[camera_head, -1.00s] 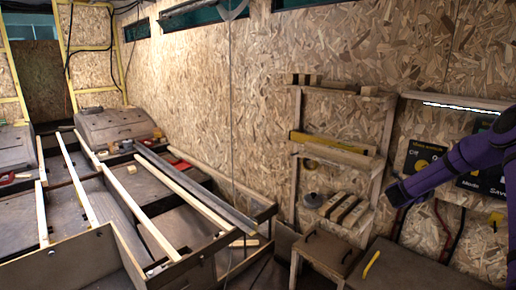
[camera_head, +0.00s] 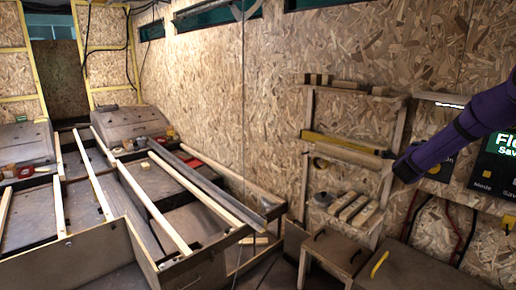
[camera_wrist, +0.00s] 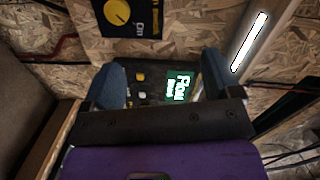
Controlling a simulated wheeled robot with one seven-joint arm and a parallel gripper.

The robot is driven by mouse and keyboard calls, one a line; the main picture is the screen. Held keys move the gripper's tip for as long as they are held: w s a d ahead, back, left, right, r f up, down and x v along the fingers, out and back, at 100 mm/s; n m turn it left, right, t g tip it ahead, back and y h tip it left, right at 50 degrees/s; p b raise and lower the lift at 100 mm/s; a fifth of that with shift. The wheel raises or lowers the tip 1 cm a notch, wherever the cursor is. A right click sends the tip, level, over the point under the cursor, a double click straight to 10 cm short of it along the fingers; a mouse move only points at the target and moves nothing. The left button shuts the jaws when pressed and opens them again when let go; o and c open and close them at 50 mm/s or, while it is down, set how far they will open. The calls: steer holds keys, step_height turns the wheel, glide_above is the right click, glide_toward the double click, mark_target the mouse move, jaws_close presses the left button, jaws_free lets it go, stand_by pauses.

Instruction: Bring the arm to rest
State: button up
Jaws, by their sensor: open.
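My purple arm (camera_head: 480,118) enters the head view from the right edge. Its dark end, my gripper (camera_head: 404,170), shows in front of the wall beside the wooden shelf rack. In the wrist view my gripper (camera_wrist: 162,72) has its two blue-grey fingers wide apart with nothing held between them. Behind the fingers is a dark control panel (camera_wrist: 139,76) with yellow buttons and a lit green display. The panel also shows in the head view (camera_head: 484,181), partly hidden by my arm.
A shelf rack (camera_head: 391,188) with wood blocks and a yellow level (camera_head: 340,142) stands by the chipboard wall. Low cabinets (camera_head: 335,251) stand below it. A timber frame (camera_head: 245,214) fills the left side. A lit strip (camera_wrist: 249,42) is near the right finger.

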steer(key=s+a+r+n+t+y, duration=0.25)
steer(key=a+r+n+y, duration=0.45)
steer(key=a+r, duration=0.4)
steer(key=s+a+r+n+g+y, duration=0.2)
steer(key=s+a+r+n+y, duration=0.25)
steer(key=s+a+n, duration=0.65)
steer(key=s+a+r+n+g, duration=0.1)
steer(key=s+a, duration=0.3)
steer(key=s, duration=0.3)
steer(key=s+a+r+n+g, duration=0.15)
steer(key=s+a, duration=0.25)
steer(key=s, duration=0.4)
steer(key=s+f+n+g, duration=0.2)
steer(key=s, duration=0.8)
steer(key=s+f+n+g+y, duration=0.1)
steer(key=s+f+n+g, duration=0.1)
steer(key=s, duration=0.9)
steer(key=shift+g, duration=0.4)
